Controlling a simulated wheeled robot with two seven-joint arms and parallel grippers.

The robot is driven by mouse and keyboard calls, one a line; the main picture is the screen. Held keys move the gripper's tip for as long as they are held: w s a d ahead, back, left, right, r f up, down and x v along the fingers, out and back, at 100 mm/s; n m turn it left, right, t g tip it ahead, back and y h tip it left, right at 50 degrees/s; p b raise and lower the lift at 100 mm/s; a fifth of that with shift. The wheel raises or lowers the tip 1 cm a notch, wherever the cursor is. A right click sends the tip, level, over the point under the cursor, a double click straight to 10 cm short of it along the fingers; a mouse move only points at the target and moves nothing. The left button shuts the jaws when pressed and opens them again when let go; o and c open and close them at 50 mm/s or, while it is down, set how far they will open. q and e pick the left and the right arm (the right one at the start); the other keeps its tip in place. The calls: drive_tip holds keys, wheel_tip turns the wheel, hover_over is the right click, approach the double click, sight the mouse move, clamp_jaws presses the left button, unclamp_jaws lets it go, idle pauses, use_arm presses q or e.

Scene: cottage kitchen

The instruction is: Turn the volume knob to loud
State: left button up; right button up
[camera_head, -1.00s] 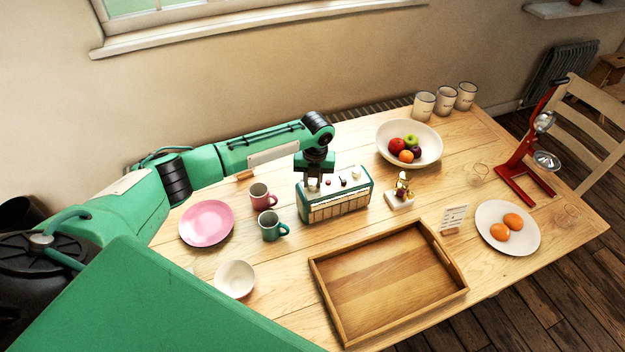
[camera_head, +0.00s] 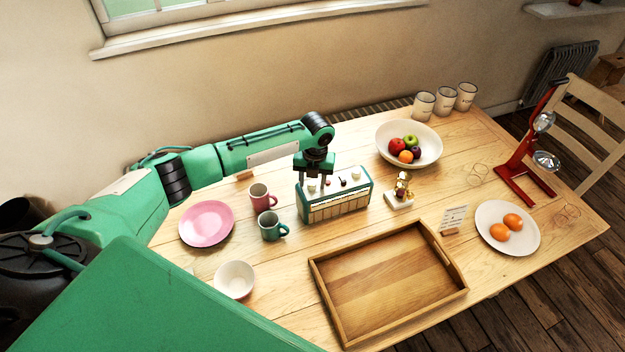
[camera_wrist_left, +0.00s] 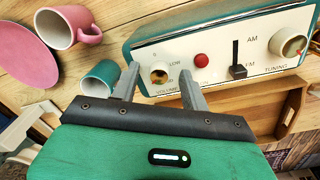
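A teal and cream radio (camera_head: 338,204) stands on the table, its control panel facing up. In the left wrist view the panel (camera_wrist_left: 215,52) carries a cream volume knob (camera_wrist_left: 160,73) at its left end, a red button (camera_wrist_left: 201,60), a black slider (camera_wrist_left: 237,70) and a tuning knob (camera_wrist_left: 289,43). My left gripper (camera_head: 316,174) is open just above the panel's left end. In the left wrist view its two fingers (camera_wrist_left: 160,86) stand on either side of the volume knob, with gaps. The knob's pointer direction is too small to read. My right gripper is not in view.
A pink mug (camera_head: 262,198) and a teal mug (camera_head: 271,227) stand close left of the radio. A wooden tray (camera_head: 322,290) lies in front. A figurine (camera_head: 402,190) and a fruit bowl (camera_head: 436,150) are to the right.

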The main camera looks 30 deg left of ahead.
sight(315, 183)
use_arm(q)
drive_tip(key=shift+r, duration=0.25)
wheel_tip(315, 183, up, 13)
drive_tip(key=b, duration=0.3)
drive_tip(key=shift+d+r, duration=0.15)
drive_tip(key=shift+d, duration=0.2)
drive_tip(key=shift+w, duration=0.1)
